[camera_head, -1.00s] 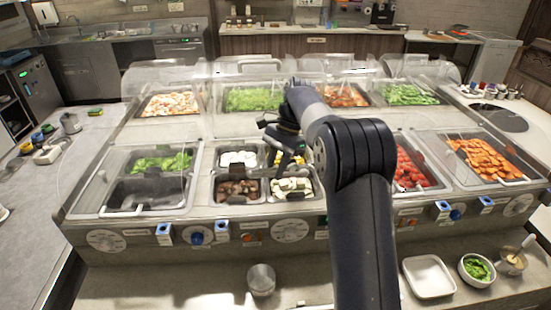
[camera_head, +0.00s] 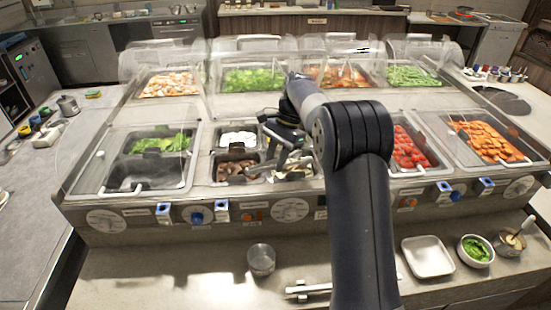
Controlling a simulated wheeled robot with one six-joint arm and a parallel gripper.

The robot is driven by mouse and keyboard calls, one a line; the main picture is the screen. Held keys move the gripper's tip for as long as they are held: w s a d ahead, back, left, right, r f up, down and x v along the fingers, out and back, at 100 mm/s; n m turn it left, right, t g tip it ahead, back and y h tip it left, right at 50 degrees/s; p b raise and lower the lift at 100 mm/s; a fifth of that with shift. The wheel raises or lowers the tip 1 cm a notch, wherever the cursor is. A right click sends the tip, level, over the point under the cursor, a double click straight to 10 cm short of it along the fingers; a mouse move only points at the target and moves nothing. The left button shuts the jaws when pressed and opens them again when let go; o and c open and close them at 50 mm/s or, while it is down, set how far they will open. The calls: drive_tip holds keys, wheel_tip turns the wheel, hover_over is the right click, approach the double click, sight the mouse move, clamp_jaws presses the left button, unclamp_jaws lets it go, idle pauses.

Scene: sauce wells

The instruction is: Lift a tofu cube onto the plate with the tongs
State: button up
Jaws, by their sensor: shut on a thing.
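My gripper (camera_head: 284,143) is over the block of four small wells, at its right side. It is shut on grey tongs (camera_head: 291,160), which reach down toward the front right well; their tips are hard to make out. Pale cream pieces (camera_head: 300,175) lie in that well, partly hidden by the tongs and gripper. White pieces (camera_head: 238,138) lie in the back left well. I cannot tell surely which are tofu. A white square plate (camera_head: 428,256), empty, stands on the front counter at the right.
Brown pieces (camera_head: 236,170) fill the front left well. Clear sneeze guards (camera_head: 245,55) stand over the back trays. A metal cup (camera_head: 261,260), a pale bar-like object (camera_head: 310,290), a bowl of greens (camera_head: 475,251) and a sauce bowl (camera_head: 508,242) stand on the front counter.

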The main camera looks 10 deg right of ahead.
clamp_jaws()
wheel_tip(320, 180, up, 12)
drive_tip(key=p, duration=0.1)
unclamp_jaws()
idle(0.7)
